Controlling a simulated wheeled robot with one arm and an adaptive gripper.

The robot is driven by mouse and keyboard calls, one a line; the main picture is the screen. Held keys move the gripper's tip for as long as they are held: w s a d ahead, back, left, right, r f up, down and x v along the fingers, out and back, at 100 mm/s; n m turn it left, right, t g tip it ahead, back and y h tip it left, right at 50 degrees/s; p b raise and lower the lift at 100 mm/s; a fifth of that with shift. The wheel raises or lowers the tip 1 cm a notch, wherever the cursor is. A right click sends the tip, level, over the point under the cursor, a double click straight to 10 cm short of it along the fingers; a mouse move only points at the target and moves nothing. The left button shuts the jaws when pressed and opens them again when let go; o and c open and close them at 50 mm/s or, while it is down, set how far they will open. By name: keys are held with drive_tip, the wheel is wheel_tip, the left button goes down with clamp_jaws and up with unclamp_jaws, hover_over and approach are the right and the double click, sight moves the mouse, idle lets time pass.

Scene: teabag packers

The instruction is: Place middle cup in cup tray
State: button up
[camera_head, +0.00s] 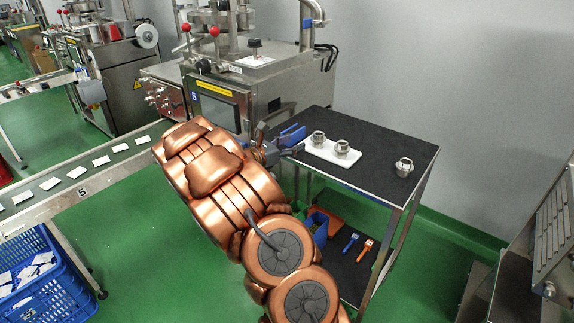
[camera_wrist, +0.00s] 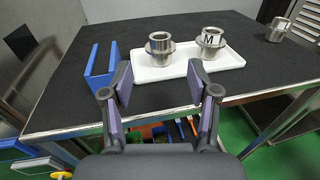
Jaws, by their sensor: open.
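The white cup tray (camera_head: 318,152) lies on the dark top of the cart; it also shows in the wrist view (camera_wrist: 158,74). Two metal cups stand upright on it. The right one, marked with an M, (camera_wrist: 211,42) also shows in the head view (camera_head: 342,149). The left one (camera_wrist: 160,48) stands beside it, also in the head view (camera_head: 318,139). A third metal cup (camera_head: 404,167) stands on the bare cart top right of the tray, also in the wrist view (camera_wrist: 278,30). My gripper (camera_wrist: 160,86) is open and empty, in front of the tray's near edge.
A blue holder (camera_wrist: 99,66) stands on the cart top left of the tray. Blue and orange tools (camera_head: 358,246) lie on the lower shelf. A machine (camera_head: 255,90) stands behind the cart's left side. The cart top between tray and third cup is clear.

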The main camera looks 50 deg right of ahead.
drive_tip(key=s+a+r+m+g+y, duration=0.3)
drive_tip(key=s+a+m+y, duration=0.55)
drive_tip(key=s+a, duration=0.65)
drive_tip(key=s+a+f+m+t+y, duration=0.1)
drive_tip(key=s+a, duration=0.4)
drive_tip(key=a, duration=0.5)
drive_tip(key=s+a+f+m+t+y, duration=0.1)
drive_tip(key=s+a+m+y, duration=0.3)
drive_tip(key=a, duration=0.6)
drive_tip(key=s+a+f+m+t+y, duration=0.1)
drive_tip(key=s+a, duration=0.4)
drive_tip(key=a, duration=0.5)
drive_tip(key=f+m+y, duration=0.1)
drive_tip(key=y, duration=0.1)
drive_tip(key=shift+s+f+m+t+y, duration=0.15)
drive_tip(key=shift+s+m+t+y, duration=0.2)
drive_tip(key=shift+t, duration=0.05)
wheel_tip(320, 180, up, 10)
drive_tip(key=p, duration=0.9)
drive_tip(key=shift+f, duration=0.2)
